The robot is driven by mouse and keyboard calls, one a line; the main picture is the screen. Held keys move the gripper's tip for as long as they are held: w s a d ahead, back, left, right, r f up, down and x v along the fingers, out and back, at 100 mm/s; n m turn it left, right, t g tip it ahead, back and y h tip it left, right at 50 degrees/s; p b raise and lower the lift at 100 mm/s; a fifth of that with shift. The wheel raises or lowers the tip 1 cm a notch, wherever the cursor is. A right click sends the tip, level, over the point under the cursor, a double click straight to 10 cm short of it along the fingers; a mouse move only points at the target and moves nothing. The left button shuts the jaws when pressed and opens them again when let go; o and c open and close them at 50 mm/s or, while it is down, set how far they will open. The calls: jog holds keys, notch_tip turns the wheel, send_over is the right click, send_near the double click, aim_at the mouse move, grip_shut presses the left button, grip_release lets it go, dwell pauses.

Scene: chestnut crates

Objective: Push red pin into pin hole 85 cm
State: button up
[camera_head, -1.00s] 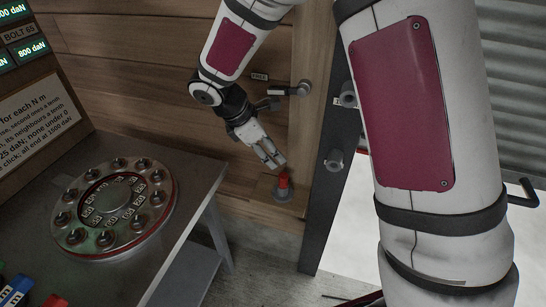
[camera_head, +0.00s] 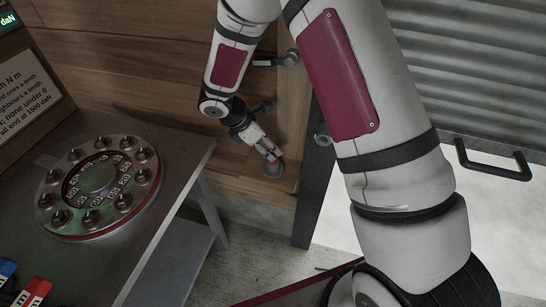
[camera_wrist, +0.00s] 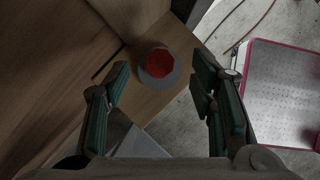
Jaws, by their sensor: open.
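The red pin (camera_wrist: 159,62) shows in the wrist view as a round red end inside a grey collar (camera_wrist: 168,81), the pin hole's rim. The collar also shows in the head view, low on the wooden post (camera_head: 272,170). There, only a little red (camera_head: 272,158) shows by the fingertips. My gripper (camera_head: 270,151) is open at the pin. In the wrist view, its two green-padded fingers (camera_wrist: 163,72) stand apart on either side of the pin, with gaps. I cannot tell how deep the pin sits.
A grey bench (camera_head: 190,160) with a round dial plate (camera_head: 98,187) of several knobs stands at left. A grey fitting (camera_head: 291,58) sticks out above my gripper, and another (camera_head: 321,137) to its right. A dark upright (camera_head: 316,185) stands beside the post. Open floor (camera_head: 245,265) lies below.

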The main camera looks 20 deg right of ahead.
jog(key=x, duration=0.4)
jog(key=shift+f, duration=0.35)
grip_shut()
notch_tip(320, 180, up, 10)
jog(key=shift+r+p, duration=0.1)
jog(key=shift+p, duration=0.25)
